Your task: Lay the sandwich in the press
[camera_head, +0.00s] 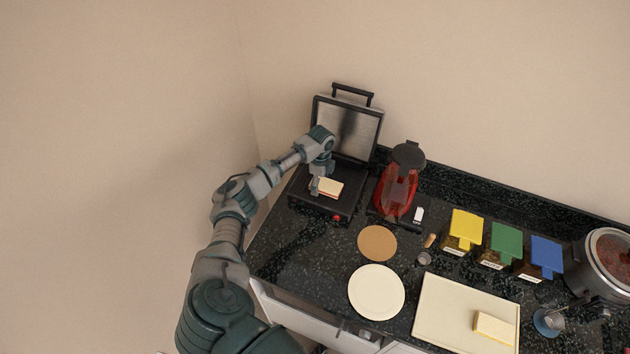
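The press (349,130) stands open at the back left of the counter, its lid tilted up and its dark lower plate (346,204) facing up. A pale sandwich (330,186) with a reddish layer along its edge is at the lower plate. I cannot tell whether it rests on the plate or is held just above it. My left gripper (319,181) reaches in from the left, with its fingers at the sandwich's left end. The small view does not show whether they grip it. My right gripper is not in view.
A red machine (396,190) stands close right of the press. A brown disc (377,243), a cream plate (376,292) and a board (448,318) bearing a pale block (494,328) lie in front. Yellow-, green- and blue-topped containers (463,229) and a pot (600,268) stand to the right.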

